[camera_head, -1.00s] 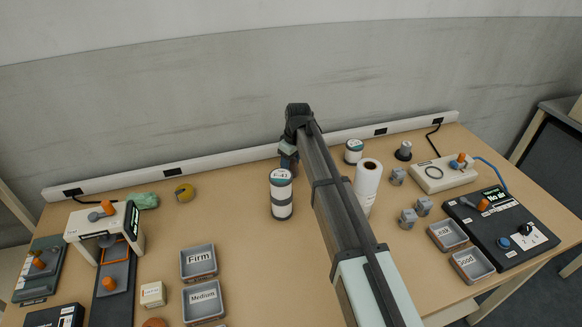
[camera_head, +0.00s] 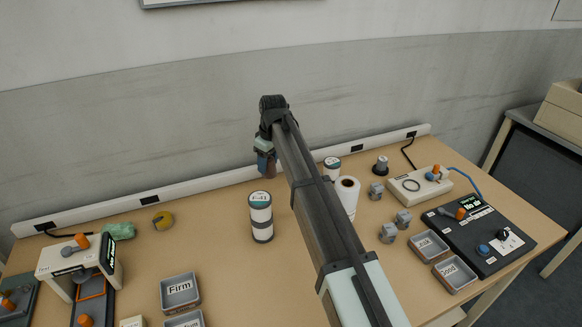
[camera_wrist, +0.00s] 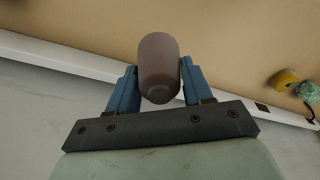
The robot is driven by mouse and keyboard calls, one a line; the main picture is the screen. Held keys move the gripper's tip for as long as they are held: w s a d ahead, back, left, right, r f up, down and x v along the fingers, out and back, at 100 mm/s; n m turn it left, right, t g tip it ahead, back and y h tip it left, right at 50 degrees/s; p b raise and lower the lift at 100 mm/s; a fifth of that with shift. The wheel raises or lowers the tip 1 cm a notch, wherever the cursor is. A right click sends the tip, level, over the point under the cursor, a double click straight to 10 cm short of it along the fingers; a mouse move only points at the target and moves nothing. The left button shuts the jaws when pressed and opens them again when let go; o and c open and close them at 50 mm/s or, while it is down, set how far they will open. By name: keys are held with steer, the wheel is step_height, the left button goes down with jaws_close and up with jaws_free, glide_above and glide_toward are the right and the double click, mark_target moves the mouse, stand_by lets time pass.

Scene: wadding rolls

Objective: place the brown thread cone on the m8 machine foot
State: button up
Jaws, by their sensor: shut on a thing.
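The brown thread cone (camera_wrist: 158,62) is held between the two blue fingers of my gripper (camera_wrist: 155,85), which is shut on it, in the wrist view. In the head view my gripper (camera_head: 265,155) hangs near the back rail, with the cone (camera_head: 267,169) dark below it. They appear above the table, apart from it. No M8 label is readable. A dark round base with a grey post (camera_head: 381,165) stands at the back right and may be the machine foot; I cannot tell for sure.
A labelled canister (camera_head: 261,217) stands below my gripper in the picture. A white roll (camera_head: 347,194) and another canister (camera_head: 332,167) stand right of my arm. Grey cubes (camera_head: 388,233), a beige device (camera_head: 420,186) and trays (camera_head: 180,291) lie around.

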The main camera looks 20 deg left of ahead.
steer(key=shift+w+d+r, duration=0.1)
steer(key=shift+r, duration=0.25)
steer(key=w+d+r+m+t, duration=0.1)
steer(key=w+d+r+m, duration=0.15)
steer(key=w+d, duration=1.15)
steer(key=w+d+r+m, duration=0.25)
steer(key=w+d, duration=0.75)
steer(key=d, duration=0.7)
steer(key=m, duration=0.1)
glide_above(381, 157)
steer(key=shift+h, duration=0.3)
steer(key=shift+s+d+f, duration=0.1)
steer(key=shift+s+f, duration=0.05)
steer(key=shift+f, duration=1.3)
steer(key=shift+s+d+f, duration=0.1)
steer(key=shift+d+f, duration=0.05)
steer(key=shift+f, duration=1.25)
steer(key=shift+s+d+f, duration=0.1)
steer(key=shift+s+f, duration=0.05)
steer(key=shift+f, duration=1.3)
steer(key=shift+f, duration=0.1)
steer(key=o, duration=1.1)
steer(key=shift+f, duration=0.1)
